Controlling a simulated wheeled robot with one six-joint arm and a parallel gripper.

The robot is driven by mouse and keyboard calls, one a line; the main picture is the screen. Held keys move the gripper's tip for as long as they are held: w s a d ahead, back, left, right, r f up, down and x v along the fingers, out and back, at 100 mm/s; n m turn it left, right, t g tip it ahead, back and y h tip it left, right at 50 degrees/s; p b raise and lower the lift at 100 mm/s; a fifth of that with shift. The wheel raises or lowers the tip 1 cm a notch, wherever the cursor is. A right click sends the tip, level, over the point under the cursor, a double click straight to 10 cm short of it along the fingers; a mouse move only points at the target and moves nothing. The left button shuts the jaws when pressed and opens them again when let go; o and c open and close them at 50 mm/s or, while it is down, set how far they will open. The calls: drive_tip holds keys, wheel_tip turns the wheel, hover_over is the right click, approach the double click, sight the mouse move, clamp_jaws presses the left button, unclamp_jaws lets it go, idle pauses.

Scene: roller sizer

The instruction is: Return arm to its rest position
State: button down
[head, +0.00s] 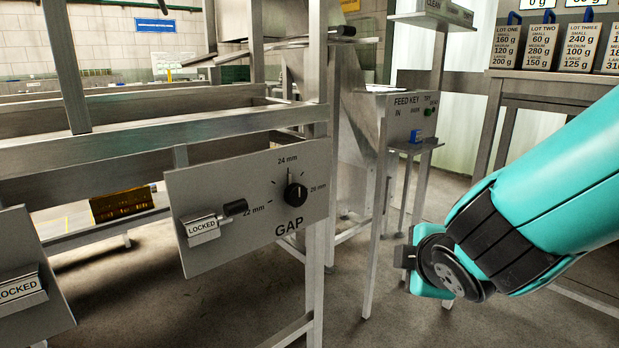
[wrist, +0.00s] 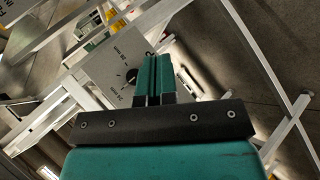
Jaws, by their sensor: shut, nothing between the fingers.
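My teal arm enters the head view from the right, and its end hangs low at the centre right. My gripper (head: 405,257) shows there beside a dark round joint, pointing left, in free air away from the gap panel. In the wrist view my gripper (wrist: 153,75) has its two teal fingers together, with nothing held. The gap panel (head: 250,190), with a black knob (head: 296,194) and a "LOCKED" tag (head: 202,228), stands left of my gripper. The panel also shows in the wrist view (wrist: 110,68), tilted, beyond the fingers.
A steel frame (head: 313,270) fills the left and middle. The feed key panel (head: 410,116) with a small blue piece (head: 416,136) stands behind my gripper. Labelled lot containers (head: 507,47) stand on a bench at the upper right. The floor (head: 400,325) below my gripper is clear.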

drive_tip(key=s+a+r+m+g+y, duration=0.15)
drive_tip(key=s+m+g, duration=0.35)
drive_tip(key=s, duration=0.6)
drive_tip(key=s+r+m+g+y, duration=0.3)
drive_tip(key=s+m+g, duration=0.15)
drive_tip(key=s, duration=0.55)
wheel_tip(320, 180, up, 25)
drive_tip(key=p, duration=2.5)
drive_tip(key=shift+g, duration=0.35)
drive_tip(key=shift+a, duration=0.1)
